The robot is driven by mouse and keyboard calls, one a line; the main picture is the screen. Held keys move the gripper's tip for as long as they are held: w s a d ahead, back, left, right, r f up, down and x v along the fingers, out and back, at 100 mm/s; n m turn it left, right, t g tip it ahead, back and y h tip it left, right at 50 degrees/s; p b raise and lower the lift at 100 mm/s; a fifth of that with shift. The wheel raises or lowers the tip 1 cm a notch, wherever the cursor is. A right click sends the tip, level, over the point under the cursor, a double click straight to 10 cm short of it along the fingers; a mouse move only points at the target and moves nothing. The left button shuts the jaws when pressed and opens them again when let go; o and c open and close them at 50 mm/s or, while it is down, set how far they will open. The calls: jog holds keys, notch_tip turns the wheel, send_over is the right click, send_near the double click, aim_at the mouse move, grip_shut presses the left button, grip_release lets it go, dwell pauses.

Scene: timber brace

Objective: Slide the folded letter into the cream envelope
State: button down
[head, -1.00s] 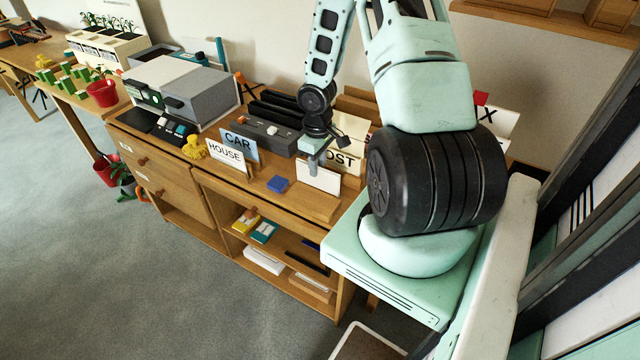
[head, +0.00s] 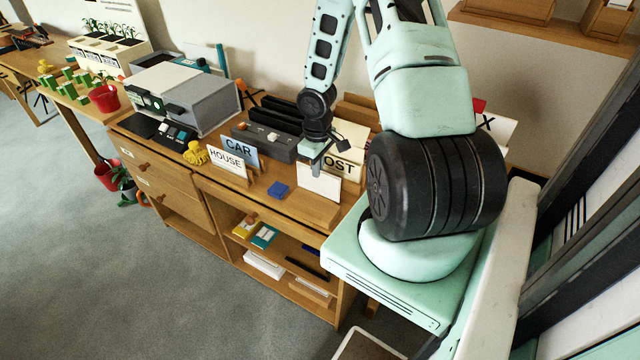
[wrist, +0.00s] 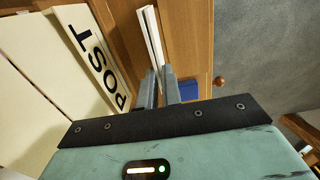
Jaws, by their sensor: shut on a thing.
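My gripper (head: 317,166) is shut on the white folded letter (head: 320,184), which stands upright above the front of the desk. In the wrist view the letter (wrist: 152,42) is a thin white double edge between the two fingers (wrist: 159,92). Its lower edge is close to a low wooden block (head: 313,208); I cannot tell whether they touch. A cream panel (wrist: 35,95), perhaps the cream envelope, lies beside the POST sign in the wrist view. Its opening is not clear. In the head view my arm hides much of that area.
The POST sign (head: 341,166) stands just behind the letter. HOUSE (head: 227,161) and CAR (head: 240,148) cards stand to the left. A blue block (head: 278,189) lies on the desk (head: 262,208). A dark grey tray (head: 264,142) is behind.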

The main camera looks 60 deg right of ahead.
jog(key=shift+r+p, duration=1.85)
jog(key=shift+r, duration=0.2)
jog(key=shift+d, duration=0.1)
